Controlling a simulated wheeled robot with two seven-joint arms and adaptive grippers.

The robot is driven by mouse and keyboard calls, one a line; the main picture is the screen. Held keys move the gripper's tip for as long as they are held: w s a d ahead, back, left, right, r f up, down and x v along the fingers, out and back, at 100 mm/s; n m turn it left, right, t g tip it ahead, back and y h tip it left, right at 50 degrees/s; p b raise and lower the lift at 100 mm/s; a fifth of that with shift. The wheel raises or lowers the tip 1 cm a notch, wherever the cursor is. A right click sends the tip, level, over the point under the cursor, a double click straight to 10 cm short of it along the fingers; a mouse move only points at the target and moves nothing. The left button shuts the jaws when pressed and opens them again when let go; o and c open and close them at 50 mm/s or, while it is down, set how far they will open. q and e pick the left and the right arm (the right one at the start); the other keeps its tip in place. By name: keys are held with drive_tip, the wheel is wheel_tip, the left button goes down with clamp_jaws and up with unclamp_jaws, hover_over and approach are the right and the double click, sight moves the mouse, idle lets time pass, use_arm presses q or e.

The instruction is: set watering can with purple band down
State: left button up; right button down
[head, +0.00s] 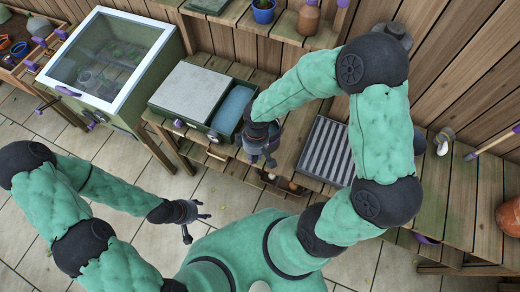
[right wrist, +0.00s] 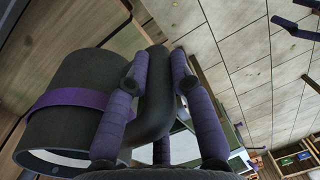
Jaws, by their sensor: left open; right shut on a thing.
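The watering can with the purple band (right wrist: 75,101) is dark grey and fills the left of the right wrist view, tilted in that picture. The purple fingers of my right gripper (right wrist: 150,100) are shut around its thick dark handle. In the head view my right gripper (head: 260,150) is over the wooden bench, between the blue-filled bin and the striped tray. The can is mostly hidden there by the gripper, and I cannot tell whether it touches the bench. My left gripper (head: 188,218) is open and empty over the floor, left of my body.
A grey-lidded box (head: 196,94) and a blue-filled bin (head: 233,106) stand left of my right gripper. A striped tray (head: 324,151) lies to its right. A glass-topped cabinet (head: 108,55) stands at the left. A shelf with pots (head: 264,12) runs behind.

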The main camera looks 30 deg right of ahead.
drive_tip(key=w+d+f, duration=0.1)
drive_tip(key=f, duration=0.1)
drive_tip(key=w+d+f, duration=0.1)
drive_tip(key=w+f, duration=0.1)
drive_tip(key=w+d+f+b, duration=0.1)
drive_tip(key=d+f, duration=0.1)
drive_tip(key=shift+w+f, duration=0.1)
drive_tip(key=shift+w, duration=0.2)
drive_tip(key=shift+w+f, duration=0.1)
drive_tip(key=shift+f, duration=1.55)
drive_tip(key=shift+b, duration=0.3)
drive_tip(key=c, duration=1.1)
unclamp_jaws()
